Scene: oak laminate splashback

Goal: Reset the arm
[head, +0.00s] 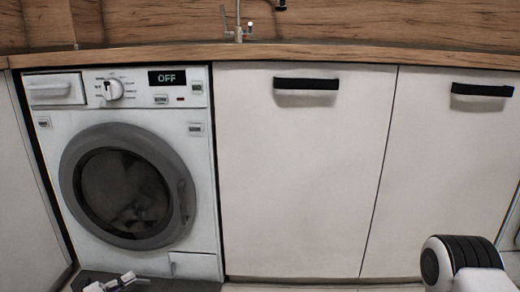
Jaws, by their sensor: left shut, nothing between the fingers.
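My left gripper (126,279) shows at the bottom left edge of the head view, low in front of the washing machine. It is shut and holds nothing. Most of its arm is cut off by the frame. Part of my right arm, a white and black link, shows at the bottom right. Its gripper is out of view.
A white washing machine (205,225) stands at the left, its round door closed and its display (167,78) reading OFF. White cabinet doors (300,180) with black handles (306,84) fill the middle and right. A wooden counter (350,54) with a tap (238,25) runs above.

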